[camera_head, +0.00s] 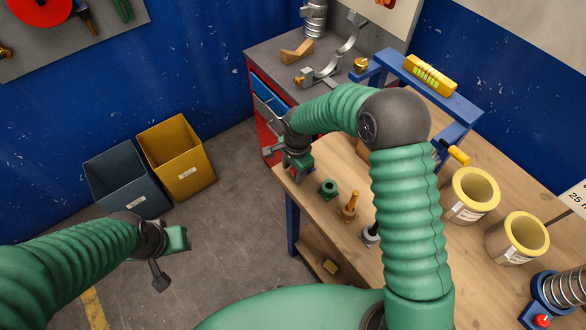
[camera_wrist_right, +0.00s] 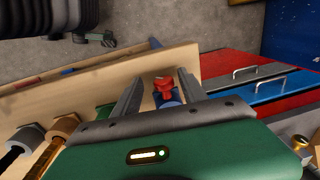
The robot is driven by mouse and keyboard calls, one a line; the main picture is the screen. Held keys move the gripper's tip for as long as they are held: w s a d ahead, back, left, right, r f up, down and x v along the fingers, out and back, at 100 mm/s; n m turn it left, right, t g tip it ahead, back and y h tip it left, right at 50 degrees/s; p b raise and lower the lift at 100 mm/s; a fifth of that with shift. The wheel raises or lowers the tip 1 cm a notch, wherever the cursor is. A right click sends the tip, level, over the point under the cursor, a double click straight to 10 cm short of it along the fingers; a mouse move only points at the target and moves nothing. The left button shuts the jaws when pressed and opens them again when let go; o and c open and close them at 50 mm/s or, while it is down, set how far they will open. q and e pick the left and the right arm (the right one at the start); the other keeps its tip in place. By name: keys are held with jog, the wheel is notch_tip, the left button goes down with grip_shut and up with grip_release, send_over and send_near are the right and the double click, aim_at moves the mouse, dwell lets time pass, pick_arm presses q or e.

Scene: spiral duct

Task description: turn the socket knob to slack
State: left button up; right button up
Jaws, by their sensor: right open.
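A red knob (camera_wrist_right: 163,83) on a blue fitting (camera_wrist_right: 167,99) shows between the two fingers of my right gripper (camera_wrist_right: 159,76) in the right wrist view. The gripper is open, and I cannot tell whether either finger touches the knob. In the head view my right gripper (camera_head: 288,159) is over the left edge of the workbench, and this knob is hidden there. Another red knob (camera_head: 543,321) sits on a blue socket (camera_head: 538,300) that holds a ribbed duct at the bottom right. My left gripper (camera_head: 168,256) hangs over the floor, and its jaws are unclear.
A blue frame (camera_head: 430,85) stands behind. A grey bin (camera_head: 128,180) and a yellow bin (camera_head: 176,158) stand on the floor at left.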

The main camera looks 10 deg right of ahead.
jog(key=shift+w+d+f, duration=0.2)
jog(key=shift+w+f, duration=0.05)
jog(key=shift+w, duration=0.1)
jog(key=shift+c, duration=0.9)
jog(key=shift+w+f, duration=0.1)
jog(key=shift+c, duration=1.3)
pick_arm(q)
jog(key=shift+w+d+f, duration=0.15)
jog(key=shift+w, duration=0.3)
pick_arm(e)
jog(key=shift+a, duration=0.15)
grip_shut()
pick_arm(q)
jog(key=shift+r, duration=0.25)
pick_arm(e)
jog(key=shift+r, duration=0.2)
